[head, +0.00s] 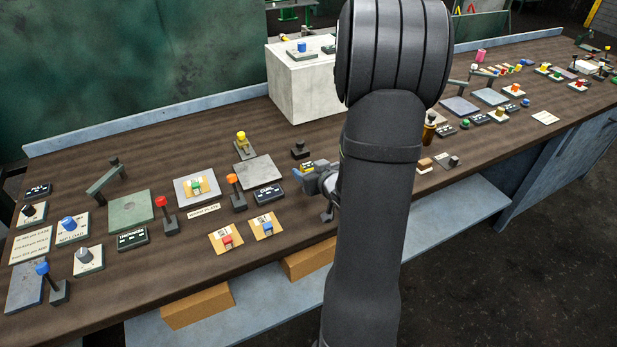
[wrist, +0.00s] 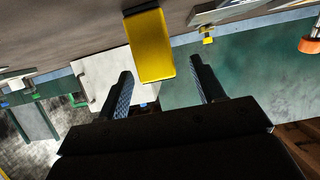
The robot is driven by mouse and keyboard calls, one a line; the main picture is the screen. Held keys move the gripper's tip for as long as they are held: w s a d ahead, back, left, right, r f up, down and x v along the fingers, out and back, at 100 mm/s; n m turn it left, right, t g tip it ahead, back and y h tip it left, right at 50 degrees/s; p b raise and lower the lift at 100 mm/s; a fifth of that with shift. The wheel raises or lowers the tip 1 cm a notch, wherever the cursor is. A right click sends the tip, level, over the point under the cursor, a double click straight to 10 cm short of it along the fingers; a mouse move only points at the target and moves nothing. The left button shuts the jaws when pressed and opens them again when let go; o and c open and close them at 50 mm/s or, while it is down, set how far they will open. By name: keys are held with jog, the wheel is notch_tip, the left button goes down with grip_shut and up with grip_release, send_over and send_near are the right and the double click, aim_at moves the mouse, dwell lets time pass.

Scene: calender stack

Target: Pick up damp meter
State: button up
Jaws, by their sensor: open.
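A yellow box-shaped device, which looks like the damp meter (head: 307,166), sits on the brown bench beside my gripper (head: 318,181). In the wrist view the yellow device (wrist: 152,46) appears large, in the space between the two fingers of my gripper (wrist: 160,72). The fingers are apart and nothing is clamped. I cannot tell whether the device lies fully within the jaws or just beyond the fingertips. In the head view my own arm hides part of the gripper and the bench behind it.
A black knob (head: 300,149) stands just behind the device. A black labelled box (head: 268,193) and an orange-topped lever (head: 236,190) are to the left. A white block (head: 303,88) stands at the back. Yellow pads with switches (head: 226,238) lie near the front edge.

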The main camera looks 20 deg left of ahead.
aim_at(306, 165)
jog(key=x, duration=0.4)
jog(key=shift+w+f, duration=0.1)
jog(key=shift+c, duration=0.2)
jog(key=c, duration=1.2)
jog(key=shift+o, duration=0.2)
